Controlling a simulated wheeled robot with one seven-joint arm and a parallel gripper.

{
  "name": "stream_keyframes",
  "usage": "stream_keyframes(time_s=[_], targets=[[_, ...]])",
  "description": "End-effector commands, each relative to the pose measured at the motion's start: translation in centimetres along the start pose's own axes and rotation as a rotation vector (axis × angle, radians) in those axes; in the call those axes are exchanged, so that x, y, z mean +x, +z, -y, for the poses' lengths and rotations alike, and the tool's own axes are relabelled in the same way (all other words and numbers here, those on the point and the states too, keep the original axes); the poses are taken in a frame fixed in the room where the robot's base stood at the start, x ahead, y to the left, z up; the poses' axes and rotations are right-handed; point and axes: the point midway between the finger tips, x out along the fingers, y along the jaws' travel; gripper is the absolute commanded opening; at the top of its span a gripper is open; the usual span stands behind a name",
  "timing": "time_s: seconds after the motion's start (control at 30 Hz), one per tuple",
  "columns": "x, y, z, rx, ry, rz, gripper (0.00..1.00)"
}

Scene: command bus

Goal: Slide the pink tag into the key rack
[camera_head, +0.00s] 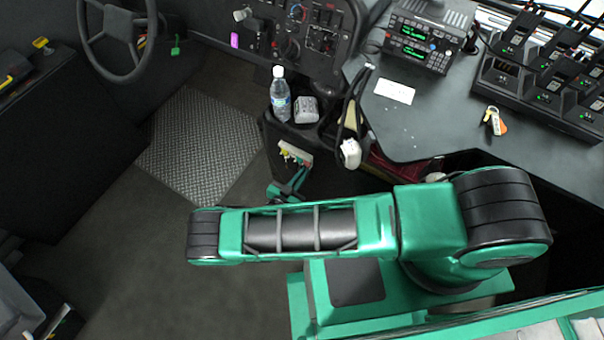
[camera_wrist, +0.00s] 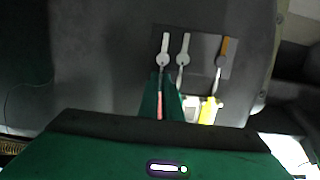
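The key rack (camera_head: 296,152) is a small pale strip on the dark console side, left of the white handset in the head view. In the wrist view its grey plate (camera_wrist: 203,70) carries two pale key-like pieces and an orange one. A narrow pink tag (camera_wrist: 160,105) shows below the leftmost piece, against my green finger; whether it hangs there or is held is unclear. A magenta piece (camera_head: 234,40) also sits on the dashboard. My gripper (camera_head: 298,180) is just below the rack; it also shows in the wrist view (camera_wrist: 166,88). Its finger gap is hidden.
A yellow tag (camera_wrist: 209,110) shows to the right of my finger. A water bottle (camera_head: 280,95) and a white handset (camera_head: 351,153) are near the rack. Keys with an orange tag (camera_head: 496,122) lie on the desk (camera_head: 430,125). The floor at left is clear.

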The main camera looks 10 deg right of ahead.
Motion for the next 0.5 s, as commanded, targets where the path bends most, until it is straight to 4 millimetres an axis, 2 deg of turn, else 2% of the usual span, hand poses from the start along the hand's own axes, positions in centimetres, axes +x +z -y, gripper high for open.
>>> stream_keyframes(time_s=[0.33,0.43,0.5], targets=[[0.06,0.11,-0.01,0.0,0.001,-0.001,0.0],[0.05,0.11,-0.01,0.0,0.001,-0.001,0.24],[0.05,0.11,-0.01,0.0,0.001,-0.001,0.26]])
